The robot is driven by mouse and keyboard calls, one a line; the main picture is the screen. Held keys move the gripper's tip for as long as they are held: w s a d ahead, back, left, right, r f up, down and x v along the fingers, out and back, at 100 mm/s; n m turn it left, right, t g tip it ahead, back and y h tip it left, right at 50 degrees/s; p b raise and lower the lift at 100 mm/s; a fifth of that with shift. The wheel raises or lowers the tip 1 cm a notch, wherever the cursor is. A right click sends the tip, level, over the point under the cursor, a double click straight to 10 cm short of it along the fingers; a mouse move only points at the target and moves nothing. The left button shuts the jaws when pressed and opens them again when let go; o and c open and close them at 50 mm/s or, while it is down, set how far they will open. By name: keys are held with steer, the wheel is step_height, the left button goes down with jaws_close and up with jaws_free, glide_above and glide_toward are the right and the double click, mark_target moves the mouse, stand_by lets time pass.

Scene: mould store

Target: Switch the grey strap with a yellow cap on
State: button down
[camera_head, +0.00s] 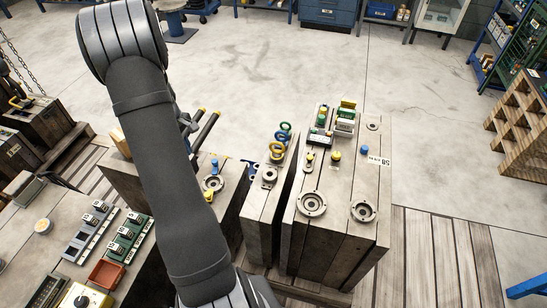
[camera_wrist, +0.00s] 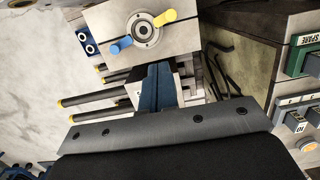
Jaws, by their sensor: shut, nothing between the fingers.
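I cannot make out for sure a grey strap with a yellow cap. A grey strip with small switch blocks (camera_head: 82,242) lies on the bench at the lower left of the head view; no yellow cap can be made out on it. Dark rods with yellow tips (camera_head: 207,128) stick out beyond my arm and show in the wrist view (camera_wrist: 92,97). My gripper (camera_wrist: 161,84) shows in the wrist view, its blue fingers shut and empty, pointing at the edge of a wooden block with a round ring fitting. In the head view my arm hides the gripper.
A green strip with switch blocks (camera_head: 127,240) and a reddish tray (camera_head: 106,274) are beside the grey strip. The ring fitting (camera_wrist: 146,29) has a blue and a yellow peg beside it. Wooden blocks with rings (camera_head: 312,204) stand to the right. Open floor lies behind.

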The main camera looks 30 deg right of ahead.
mark_target(301, 165)
steer(key=s+d, duration=0.3)
steer(key=d, duration=0.6)
steer(key=s+d+g+h, duration=0.1)
steer(key=s+d, duration=0.2)
steer(key=d, duration=0.7)
steer(key=s+d+h, duration=0.1)
steer(key=s+d, duration=0.2)
steer(key=d, duration=0.6)
steer(key=shift+s+d+f+g, duration=0.15)
steer(key=shift+s+d+g, duration=0.15)
steer(key=shift+s+g, duration=0.1)
steer(key=shift+f, duration=0.1)
steer(key=s+d+f, duration=0.1)
steer(key=f, duration=0.2)
steer(key=s+d+f, duration=0.2)
steer(key=f, duration=0.1)
steer(key=s+d+f, duration=0.2)
steer(key=f, duration=0.1)
steer(key=shift+s+d, duration=0.2)
